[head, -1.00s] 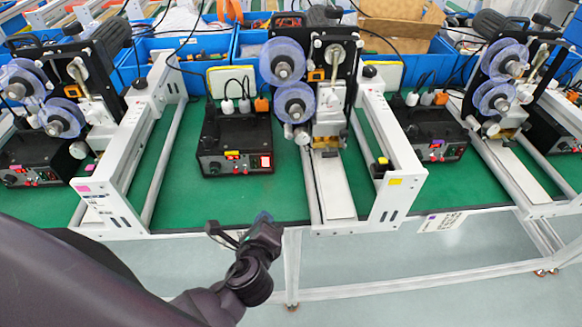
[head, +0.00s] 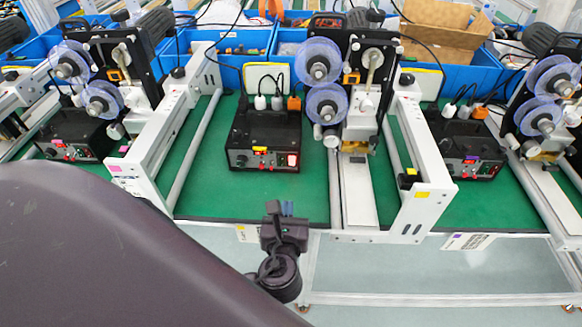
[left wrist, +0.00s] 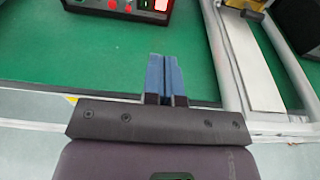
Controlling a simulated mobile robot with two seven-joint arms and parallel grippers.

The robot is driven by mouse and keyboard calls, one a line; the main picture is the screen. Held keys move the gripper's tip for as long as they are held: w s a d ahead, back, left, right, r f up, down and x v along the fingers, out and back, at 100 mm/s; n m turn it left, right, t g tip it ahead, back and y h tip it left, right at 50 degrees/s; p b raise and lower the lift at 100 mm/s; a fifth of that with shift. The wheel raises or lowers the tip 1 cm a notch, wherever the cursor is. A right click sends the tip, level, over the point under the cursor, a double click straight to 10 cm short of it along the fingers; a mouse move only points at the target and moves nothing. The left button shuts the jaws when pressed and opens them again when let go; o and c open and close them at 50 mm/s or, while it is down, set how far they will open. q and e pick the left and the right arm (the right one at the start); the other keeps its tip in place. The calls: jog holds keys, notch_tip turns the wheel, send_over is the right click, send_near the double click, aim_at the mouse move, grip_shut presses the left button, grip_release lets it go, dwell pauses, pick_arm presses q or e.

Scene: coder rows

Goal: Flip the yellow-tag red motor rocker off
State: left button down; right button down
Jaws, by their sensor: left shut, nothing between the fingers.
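The black control box (head: 265,135) in the middle of the bench has a yellow tag (head: 259,148) on its front. A red rocker (head: 292,159) in a pale surround sits at the right end of that front panel. The lower part of the panel shows at the top of the left wrist view, with the rocker (left wrist: 160,4) cut by the frame edge. My left gripper (head: 287,208) is shut and empty, its blue fingers (left wrist: 164,75) together. It is in front of the box near the bench's front edge, apart from the rocker. My right gripper is not in view.
White rails and frames (head: 150,150) stand left and right of the box. A reel machine (head: 350,90) stands to its right. Similar black boxes (head: 465,145) sit at other stations. Green mat (head: 240,200) between gripper and box is clear.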

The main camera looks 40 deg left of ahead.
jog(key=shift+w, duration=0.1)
pick_arm(q)
send_near(291, 161)
jog(key=x, duration=0.7)
jog(key=shift+f, duration=0.15)
jog(key=shift+w, duration=0.1)
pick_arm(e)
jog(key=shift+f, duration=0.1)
